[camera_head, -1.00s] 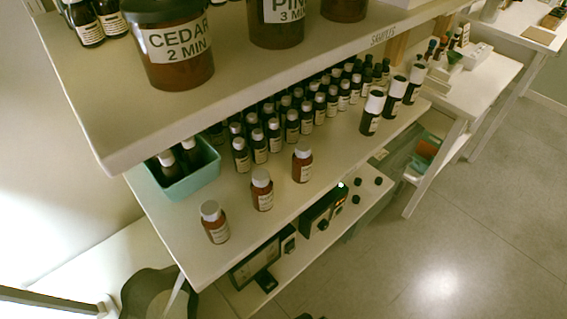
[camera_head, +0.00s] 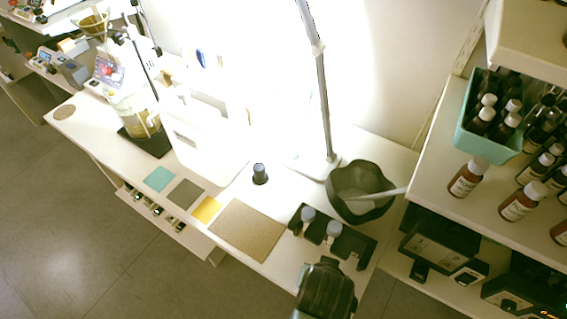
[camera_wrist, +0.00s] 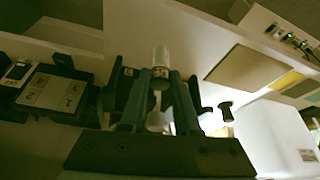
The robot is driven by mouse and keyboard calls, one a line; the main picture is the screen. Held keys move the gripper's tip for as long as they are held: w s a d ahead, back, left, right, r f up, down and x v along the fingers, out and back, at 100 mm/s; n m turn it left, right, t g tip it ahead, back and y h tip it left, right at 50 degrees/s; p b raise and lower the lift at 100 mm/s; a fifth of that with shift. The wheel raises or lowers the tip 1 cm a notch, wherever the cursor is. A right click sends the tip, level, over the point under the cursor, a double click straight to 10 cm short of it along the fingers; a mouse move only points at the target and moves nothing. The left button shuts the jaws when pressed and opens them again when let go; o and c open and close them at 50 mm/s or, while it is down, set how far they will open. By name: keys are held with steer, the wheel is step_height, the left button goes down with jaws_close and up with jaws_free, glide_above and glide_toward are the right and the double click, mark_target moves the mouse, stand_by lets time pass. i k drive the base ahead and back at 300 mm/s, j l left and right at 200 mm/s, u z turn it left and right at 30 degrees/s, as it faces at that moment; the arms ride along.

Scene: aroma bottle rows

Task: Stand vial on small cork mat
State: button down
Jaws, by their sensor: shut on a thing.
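The vial (camera_wrist: 160,62) has a pale cap and a dark label. In the wrist view it is between the two dark fingers of my gripper (camera_wrist: 159,78), which are shut on it. A tan, cork-coloured rectangular mat (camera_head: 246,230) lies bare near the bench's front edge; the wrist view also shows it (camera_wrist: 247,68). A small round tan disc (camera_head: 64,112) lies at the bench's far left end. I cannot tell for sure which is the small cork mat. In the head view my dark arm end (camera_head: 325,287) is at the bench's right front, and the vial's hold is unclear there.
Yellow (camera_head: 207,209), grey (camera_head: 185,193) and teal (camera_head: 159,179) squares lie left of the tan mat. A dark-capped bottle (camera_head: 260,174) stands behind it. A lamp stand (camera_head: 322,95) and a dark bowl (camera_head: 362,190) stand at the back right. A bottle shelf is at right.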

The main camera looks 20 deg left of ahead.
mark_target(247, 228)
steer(key=i+j+z, duration=0.1)
steer(key=j+z, duration=0.15)
steer(key=j, duration=0.9)
steer(key=j+z, duration=0.25)
steer(key=j, duration=0.9)
